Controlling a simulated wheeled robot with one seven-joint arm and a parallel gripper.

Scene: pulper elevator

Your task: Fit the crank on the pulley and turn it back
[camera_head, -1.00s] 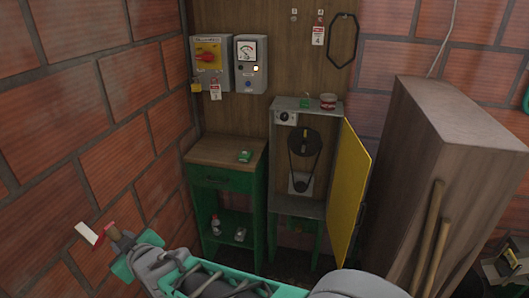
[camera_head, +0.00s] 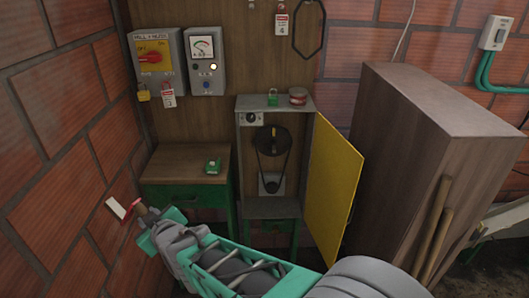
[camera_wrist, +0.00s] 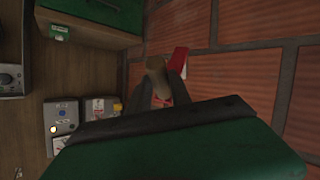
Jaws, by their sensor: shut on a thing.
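My gripper (camera_head: 150,214) is at the left of the head view, in front of the brick wall. It is shut on the crank (camera_head: 124,209), which has a wooden handle, a red part and a pale end. In the wrist view the crank's tan handle (camera_wrist: 157,72) shows between the dark fingers, with the red part beside it; the rest is partly hidden. The black pulley (camera_head: 272,141) sits inside the open grey cabinet, with a belt running down to a smaller wheel. The crank is well apart from the pulley, to its left and nearer to me.
The yellow cabinet door (camera_head: 334,190) stands open to the right. A wooden-topped green bench (camera_head: 180,160) is left of the cabinet. A tall brown box (camera_head: 430,140) with wooden poles stands at the right. A switch box (camera_head: 153,58) and a meter box (camera_head: 204,62) hang on the back board.

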